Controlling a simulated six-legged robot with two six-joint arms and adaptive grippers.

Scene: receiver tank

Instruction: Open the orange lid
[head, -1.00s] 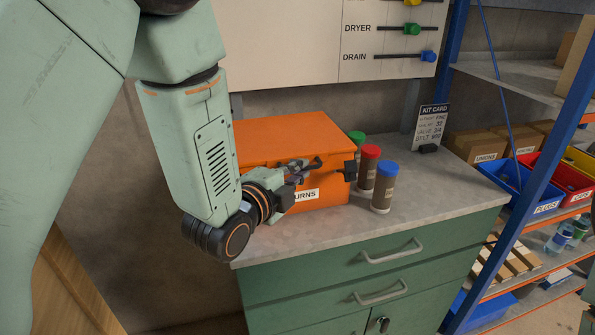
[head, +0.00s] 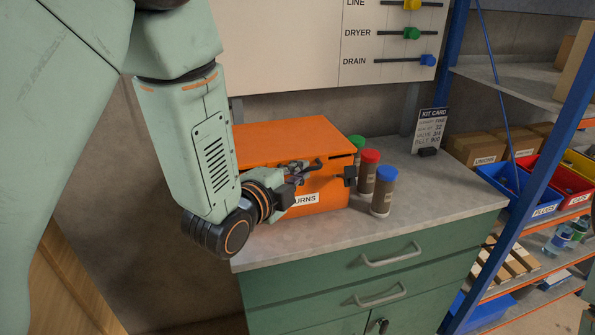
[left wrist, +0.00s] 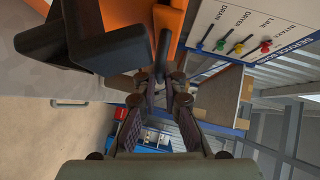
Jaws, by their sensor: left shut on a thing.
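The orange box with its orange lid (head: 290,140) stands on the grey bench top, with a label ending in "URNS" on its front. The lid lies on the box and looks closed or nearly so. My left gripper (head: 318,166) is at the box's front, at lid height, shut on a dark handle. In the left wrist view, the fingers (left wrist: 160,92) meet at the end of this dark handle (left wrist: 164,50), beside the orange surface. The gripper hides part of the box's front. My right gripper is not in view.
Capped jars, green (head: 356,146), red (head: 368,172) and blue (head: 383,192), stand close to the box's right side. A kit card (head: 431,128) stands behind them. A panel with sliders (head: 400,40) hangs above. The bench top (head: 440,185) is clear at the right front.

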